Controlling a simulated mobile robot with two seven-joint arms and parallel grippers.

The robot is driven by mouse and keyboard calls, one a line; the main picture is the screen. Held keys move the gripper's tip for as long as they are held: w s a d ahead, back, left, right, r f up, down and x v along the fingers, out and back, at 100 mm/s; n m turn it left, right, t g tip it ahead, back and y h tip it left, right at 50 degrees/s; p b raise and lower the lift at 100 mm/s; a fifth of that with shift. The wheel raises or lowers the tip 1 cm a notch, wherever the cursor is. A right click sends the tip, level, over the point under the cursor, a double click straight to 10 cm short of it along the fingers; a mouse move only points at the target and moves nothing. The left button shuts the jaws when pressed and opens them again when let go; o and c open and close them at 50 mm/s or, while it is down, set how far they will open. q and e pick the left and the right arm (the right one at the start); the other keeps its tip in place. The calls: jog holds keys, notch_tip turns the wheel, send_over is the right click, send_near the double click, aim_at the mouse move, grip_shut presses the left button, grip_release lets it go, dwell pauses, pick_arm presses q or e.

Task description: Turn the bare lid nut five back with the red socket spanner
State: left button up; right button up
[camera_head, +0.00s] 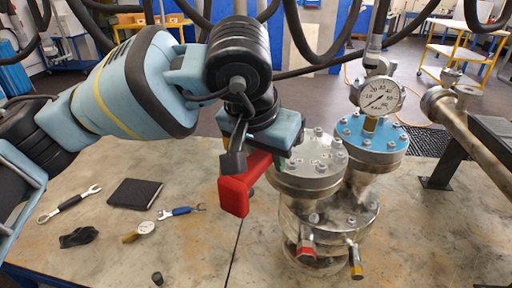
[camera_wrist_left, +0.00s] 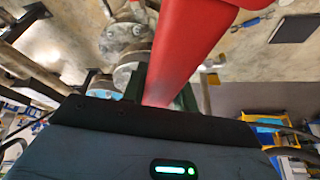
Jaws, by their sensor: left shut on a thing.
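My left gripper (camera_head: 268,156) is shut on the red socket spanner (camera_head: 235,192), just left of the bare metal lid (camera_head: 312,168). The spanner fills the upper middle of the left wrist view (camera_wrist_left: 188,45). Its socket end cannot be made out, and I cannot see it seated on any nut. The bare lid carries several nuts round its rim; part of its left side is close behind the gripper. I cannot tell which nut is five. The lid with the blue top (camera_head: 370,133) stands behind right. My right gripper is not in view.
A pressure gauge (camera_head: 380,96) rises over the blue lid. Red-tipped (camera_head: 306,250) and yellow-tipped (camera_head: 356,270) fittings stick out in front. On the left table lie an open-ended spanner (camera_head: 70,203), a black notebook (camera_head: 135,194) and a blue-handled spanner (camera_head: 182,211). A metal pipe (camera_head: 462,130) runs at right.

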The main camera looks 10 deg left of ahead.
pick_arm(q)
jog(key=shift+s+r, duration=0.1)
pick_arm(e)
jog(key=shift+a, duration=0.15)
